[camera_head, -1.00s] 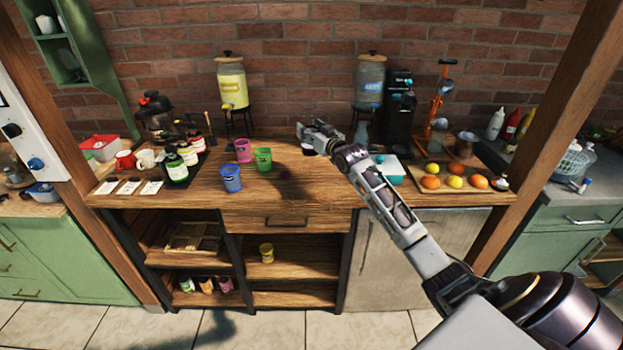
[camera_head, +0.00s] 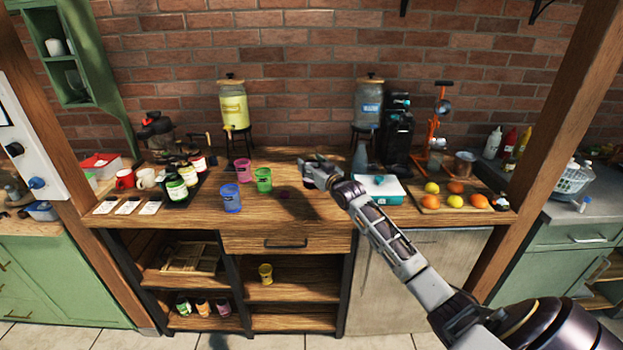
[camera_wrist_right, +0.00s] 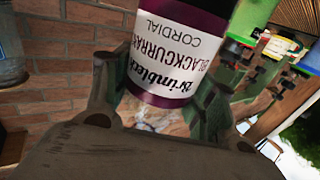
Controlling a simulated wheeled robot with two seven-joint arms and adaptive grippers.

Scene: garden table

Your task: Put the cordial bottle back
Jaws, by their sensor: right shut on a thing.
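My right gripper (camera_head: 318,170) is over the counter, right of the coloured cups. In the right wrist view it (camera_wrist_right: 160,95) is shut on a cordial bottle (camera_wrist_right: 180,50) with a white and purple label reading blackcurrant cordial. The label looks upside down there. In the head view the gripper mostly hides this bottle, and I cannot tell whether its base touches the counter. Other bottles with white labels (camera_head: 177,191) stand at the left on a dark tray (camera_head: 203,184). My left gripper is not in view.
Pink, green and blue cups (camera_head: 231,198) stand between the tray and my gripper. Drink dispensers (camera_head: 233,104) stand at the back. A teal-and-white box (camera_head: 378,190) and a fruit board (camera_head: 437,203) are on the right. White cards (camera_head: 127,207) lie front left.

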